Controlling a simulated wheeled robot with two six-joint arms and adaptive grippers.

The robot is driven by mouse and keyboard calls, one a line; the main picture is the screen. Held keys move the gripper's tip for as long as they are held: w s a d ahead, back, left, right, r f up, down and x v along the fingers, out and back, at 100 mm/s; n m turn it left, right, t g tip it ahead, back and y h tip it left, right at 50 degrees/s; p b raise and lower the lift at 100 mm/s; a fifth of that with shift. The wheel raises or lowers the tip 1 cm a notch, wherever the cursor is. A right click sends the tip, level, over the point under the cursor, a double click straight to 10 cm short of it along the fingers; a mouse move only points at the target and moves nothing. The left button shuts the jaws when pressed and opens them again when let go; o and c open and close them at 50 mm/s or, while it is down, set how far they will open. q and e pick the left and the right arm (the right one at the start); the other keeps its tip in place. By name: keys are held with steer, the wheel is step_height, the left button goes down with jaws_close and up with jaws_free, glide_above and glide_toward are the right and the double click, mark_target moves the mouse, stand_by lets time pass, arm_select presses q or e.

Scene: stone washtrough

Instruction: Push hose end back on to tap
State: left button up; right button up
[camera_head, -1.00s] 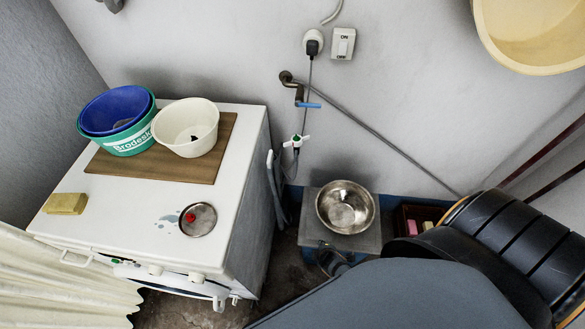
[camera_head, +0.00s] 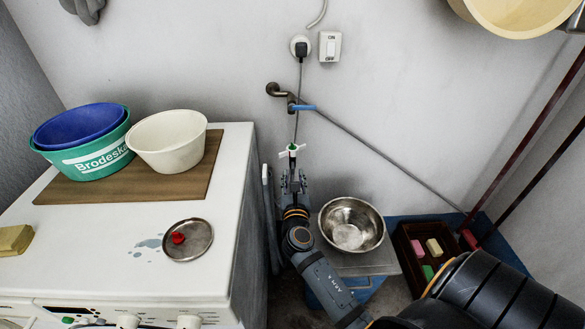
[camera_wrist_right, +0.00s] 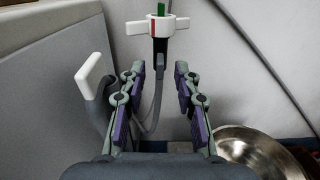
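The brass tap (camera_head: 283,92) with a blue lever (camera_head: 303,107) sticks out from the wall. Below it is a white winged fitting (camera_head: 292,150) with a green top, which looks like the hose end. In the right wrist view the fitting (camera_wrist_right: 157,25) has a red stripe and a dark stem below it. It is apart from the tap. My right gripper (camera_head: 294,180) is just below the fitting. In the wrist view this gripper (camera_wrist_right: 160,72) is open, with the stem seen between its fingertips; contact cannot be told. My left gripper is out of view.
A white washing machine (camera_head: 245,200) stands left, with bowls on a board (camera_head: 150,185). A grey hose with a white end (camera_wrist_right: 95,72) is close left of the gripper. A metal basin (camera_head: 350,225) and a crate (camera_head: 408,265) are right.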

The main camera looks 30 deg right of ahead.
mark_target(293, 162)
steer(key=x, duration=0.5)
steer(key=shift+w+d, duration=0.2)
steer(key=shift+w, duration=0.05)
steer(key=shift+c, duration=0.4)
jaws_close()
